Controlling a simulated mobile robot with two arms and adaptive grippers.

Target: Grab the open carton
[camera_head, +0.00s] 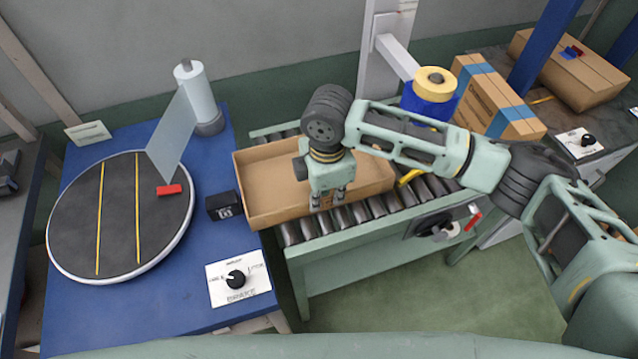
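The open carton (272,160) is a shallow brown box without a lid, standing on the roller conveyor (372,214). Its left end reaches over toward the blue table. My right gripper (329,200) points down at the carton's near long wall, right of its middle. Its two fingers show apart, with brown and orange between them. Whether the fingers touch the wall or stand over it is unclear. My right arm comes in from the right and hides part of the carton's far right side. My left gripper is not in view.
On the blue table (190,318) stand a round turntable (118,225) with a red block (169,189), a film roll (197,90), a small black box (223,205) and a knob panel (239,279). Behind my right arm are a blue-taped carton (497,97) and a tape roll (436,80).

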